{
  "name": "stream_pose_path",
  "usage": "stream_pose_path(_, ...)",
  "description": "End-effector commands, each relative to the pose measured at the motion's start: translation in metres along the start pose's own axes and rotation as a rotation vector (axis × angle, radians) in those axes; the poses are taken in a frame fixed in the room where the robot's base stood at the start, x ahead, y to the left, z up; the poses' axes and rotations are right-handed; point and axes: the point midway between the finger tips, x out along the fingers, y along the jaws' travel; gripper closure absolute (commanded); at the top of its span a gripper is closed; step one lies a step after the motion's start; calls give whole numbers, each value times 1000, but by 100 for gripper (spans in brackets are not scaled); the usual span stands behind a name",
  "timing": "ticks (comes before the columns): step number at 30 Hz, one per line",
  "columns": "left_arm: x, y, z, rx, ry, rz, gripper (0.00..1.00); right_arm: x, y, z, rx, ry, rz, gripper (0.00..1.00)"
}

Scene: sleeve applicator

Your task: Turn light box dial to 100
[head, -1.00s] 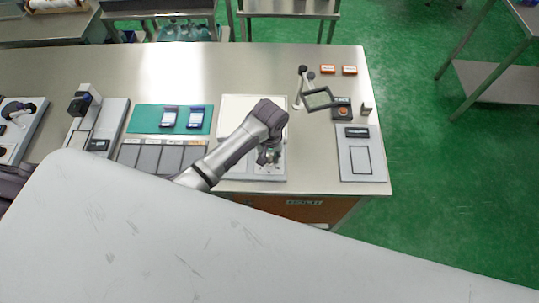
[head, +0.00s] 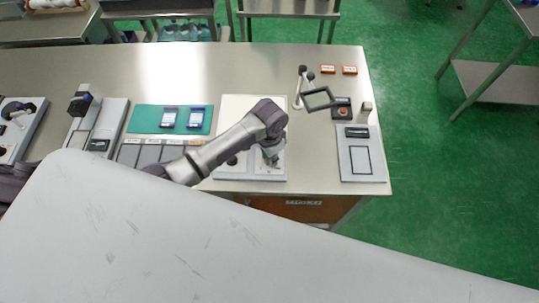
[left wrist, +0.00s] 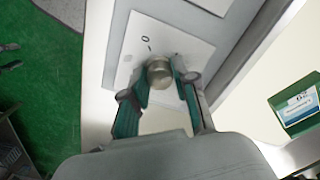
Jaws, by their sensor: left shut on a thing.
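The light box (head: 229,107) is a pale flat unit near the front edge of the table, with a bright panel at its back. In the left wrist view, its dial (left wrist: 160,72) is a round metal knob on a white plate (left wrist: 194,50) with small dark marks; I cannot read the dial's setting. My left gripper (head: 270,160) reaches down over the front right of the box and hides the dial in the head view. In the left wrist view, the fingers of my left gripper (left wrist: 162,80) are shut on the dial, one on each side. My right gripper is not in view.
A dark round knob (head: 232,160) sits on the box, left of my gripper. A magnifier (head: 319,98) on a stand and a grey plate (head: 361,174) are to the right. A green mat (head: 145,119) with two blue-and-white packs lies left.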

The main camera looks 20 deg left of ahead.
Motion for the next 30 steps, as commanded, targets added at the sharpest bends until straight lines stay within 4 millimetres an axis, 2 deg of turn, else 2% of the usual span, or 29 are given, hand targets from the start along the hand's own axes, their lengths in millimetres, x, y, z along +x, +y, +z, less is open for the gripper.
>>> stream_pose_path(30, -1, -1, -1, 965, 3, -4, 100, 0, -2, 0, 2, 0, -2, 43)
